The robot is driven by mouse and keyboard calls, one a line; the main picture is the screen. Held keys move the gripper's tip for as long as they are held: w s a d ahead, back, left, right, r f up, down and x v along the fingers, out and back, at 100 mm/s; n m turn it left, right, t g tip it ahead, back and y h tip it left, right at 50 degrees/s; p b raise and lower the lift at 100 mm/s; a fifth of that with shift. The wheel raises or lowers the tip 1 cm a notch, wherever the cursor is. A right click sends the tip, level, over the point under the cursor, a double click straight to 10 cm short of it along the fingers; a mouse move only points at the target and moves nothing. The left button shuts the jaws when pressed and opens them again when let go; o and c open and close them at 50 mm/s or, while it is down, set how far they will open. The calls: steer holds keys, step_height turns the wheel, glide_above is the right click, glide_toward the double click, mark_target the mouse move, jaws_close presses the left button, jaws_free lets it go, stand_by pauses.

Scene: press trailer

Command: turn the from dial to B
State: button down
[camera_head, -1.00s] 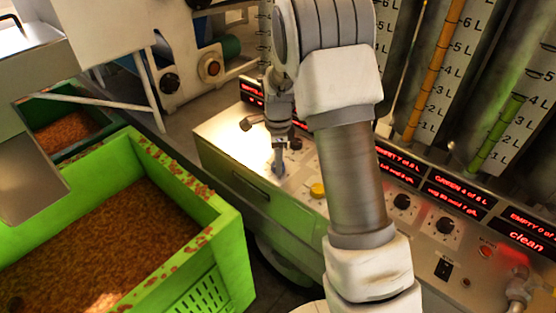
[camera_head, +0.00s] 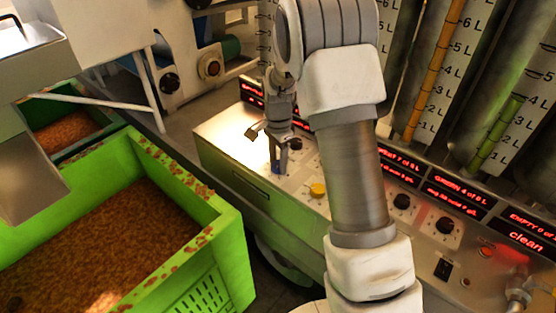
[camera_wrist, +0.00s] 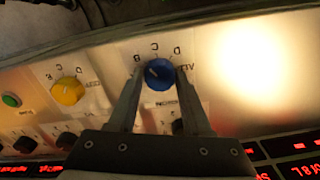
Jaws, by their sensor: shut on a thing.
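A blue dial (camera_wrist: 159,74) sits on the pale panel, with letters around it in the wrist view; B (camera_wrist: 137,57) is at its upper left, then C and D. Its light mark appears to point to the upper left, towards B. My gripper (camera_wrist: 160,80) is shut on the blue dial, one finger on each side. In the head view my gripper (camera_head: 276,165) is down at the panel's left part, and only a little blue shows at its tips. I cannot read which dial is labelled from.
A yellow dial (camera_wrist: 67,91) with its own letters stands beside the blue one, and a green button (camera_wrist: 11,100) lies beyond it. Black knobs (camera_head: 402,202) and red displays (camera_head: 400,165) line the panel. A green crate (camera_head: 225,215) stands at the left.

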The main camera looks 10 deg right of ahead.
mark_target(278, 164)
steer(key=shift+n, duration=1.4)
steer(key=shift+c, duration=1.7)
jaws_free()
step_height(278, 164, up, 18)
steer(key=p, duration=0.1)
steer(key=shift+f+p, duration=0.25)
steer(key=shift+p, duration=0.1)
